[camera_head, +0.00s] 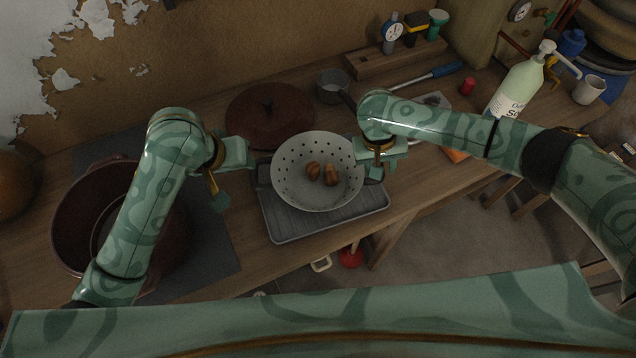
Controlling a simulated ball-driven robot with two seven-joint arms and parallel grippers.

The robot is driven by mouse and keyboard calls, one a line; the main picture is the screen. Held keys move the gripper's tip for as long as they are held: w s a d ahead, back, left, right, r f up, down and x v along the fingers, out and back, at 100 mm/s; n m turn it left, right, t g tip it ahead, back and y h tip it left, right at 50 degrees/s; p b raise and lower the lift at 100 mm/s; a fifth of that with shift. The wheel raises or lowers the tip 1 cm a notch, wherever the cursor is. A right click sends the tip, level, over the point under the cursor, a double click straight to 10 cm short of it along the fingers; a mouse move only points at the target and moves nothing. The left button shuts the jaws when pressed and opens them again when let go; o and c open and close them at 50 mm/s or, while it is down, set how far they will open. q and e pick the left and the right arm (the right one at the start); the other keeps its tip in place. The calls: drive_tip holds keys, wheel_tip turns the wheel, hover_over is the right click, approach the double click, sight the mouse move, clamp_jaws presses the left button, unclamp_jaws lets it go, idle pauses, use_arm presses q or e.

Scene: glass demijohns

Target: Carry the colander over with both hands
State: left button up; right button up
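The pale grey colander (317,199) is in the middle of the head view, upright over a flat grey ribbed tray (325,222). It holds a few brown lumps (322,173), and its side handles are dark. I cannot tell whether its base touches the tray. My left gripper (236,177) is just left of the left handle (262,174), with its fingers spread and nothing between them. My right gripper (379,163) is at the right handle (375,175). Its fingers overlap the handle in view, so its grip is unclear.
A large dark red pot (68,222) stands on a dark mat (205,250) at left. Its lid-like red disc (262,128) lies behind the colander. A small saucepan (331,86), a soap bottle (519,82) and a mug (588,90) stand farther back. The bench's front edge runs below the tray.

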drive_tip(key=shift+r, duration=0.15)
use_arm(q)
drive_tip(key=v, duration=0.3)
drive_tip(key=shift+r, duration=0.15)
use_arm(e)
wheel_tip(320, 180, up, 12)
drive_tip(key=a, duration=0.2)
drive_tip(key=shift+w+a+f, duration=0.15)
drive_tip(key=shift+f, duration=0.1)
drive_tip(key=shift+f, duration=0.1)
